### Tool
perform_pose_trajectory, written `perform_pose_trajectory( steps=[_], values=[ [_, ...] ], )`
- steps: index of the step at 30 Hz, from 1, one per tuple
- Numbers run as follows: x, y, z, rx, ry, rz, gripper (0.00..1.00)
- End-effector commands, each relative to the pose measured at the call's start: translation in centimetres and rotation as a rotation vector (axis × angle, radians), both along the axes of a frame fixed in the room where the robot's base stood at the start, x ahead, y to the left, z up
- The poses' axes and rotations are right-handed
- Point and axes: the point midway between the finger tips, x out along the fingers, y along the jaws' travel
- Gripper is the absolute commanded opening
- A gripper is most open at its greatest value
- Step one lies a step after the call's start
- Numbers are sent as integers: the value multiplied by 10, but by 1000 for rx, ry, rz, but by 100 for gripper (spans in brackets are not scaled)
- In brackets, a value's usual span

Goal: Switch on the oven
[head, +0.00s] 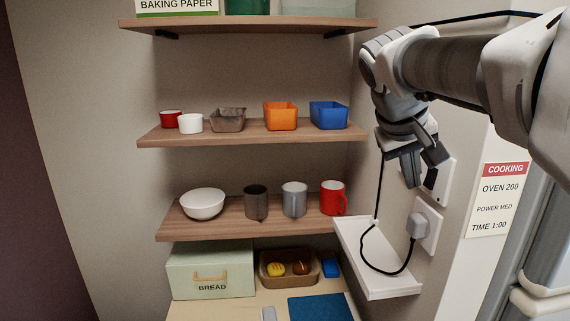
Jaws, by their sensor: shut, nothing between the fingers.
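My gripper (415,172) hangs from the arm at the upper right, fingers pointing down, shut and empty. It is in front of a white wall plate (442,186) and partly covers it. A dark part shows on the plate beside the fingers; I cannot tell whether they touch it. Below is a white socket (432,222) with a grey plug (419,225) in it. A black cord (375,262) loops from the plug and runs up the wall. A card (497,199) on the right reads COOKING, OVEN 200, POWER MED, TIME 1:00. I cannot make out the oven itself.
A small white shelf (395,286) juts out below the socket. Wooden shelves on the left hold a white bowl (203,204), a red mug (333,198), an orange container (280,116) and a blue container (328,115). A BREAD box (211,270) stands below. Open space lies before the shelves.

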Motion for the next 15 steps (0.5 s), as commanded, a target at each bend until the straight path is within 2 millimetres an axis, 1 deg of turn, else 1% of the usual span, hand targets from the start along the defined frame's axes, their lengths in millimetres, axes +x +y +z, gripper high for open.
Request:
perform_pose_trajectory(
  steps=[1, 3, 6, 15],
  values=[
    [0, -6, 0, 0, 1, -3, 0],
    [0, -11, -1, 1, 1, -2, 0],
    [0, -14, -1, 0, 0, 1, 0],
    [0, -15, -2, 0, 1, 0, 0]
  ],
)
